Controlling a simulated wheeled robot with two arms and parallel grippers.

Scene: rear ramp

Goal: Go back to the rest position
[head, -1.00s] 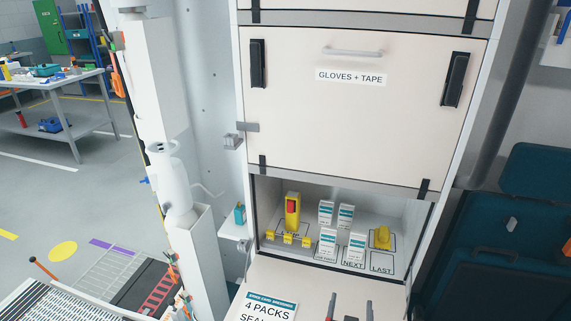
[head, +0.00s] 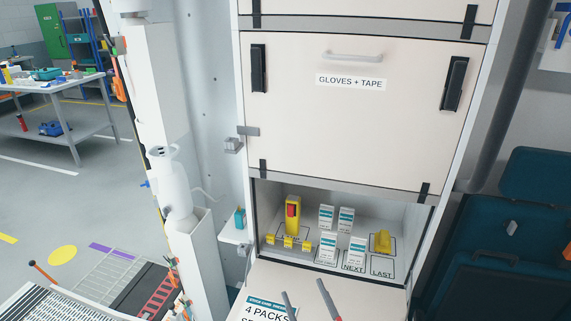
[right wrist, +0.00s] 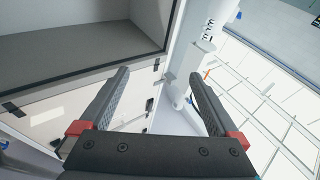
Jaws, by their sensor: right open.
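My right gripper (head: 305,295) shows at the bottom of the head view, in front of the lowered flap of the open compartment. Its two fingers stand apart with nothing between them. In the right wrist view the gripper (right wrist: 160,95) is also open and empty, with red parts at the finger bases. My left gripper is in neither view.
The white cabinet has a closed "GLOVES + TAPE" door (head: 400,125). Below it, the open compartment holds several white packs (head: 328,245), a yellow device (head: 293,215) and a yellow item (head: 382,241). A lowered flap (head: 262,283) juts out. A teal seat (head: 500,270) is at right.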

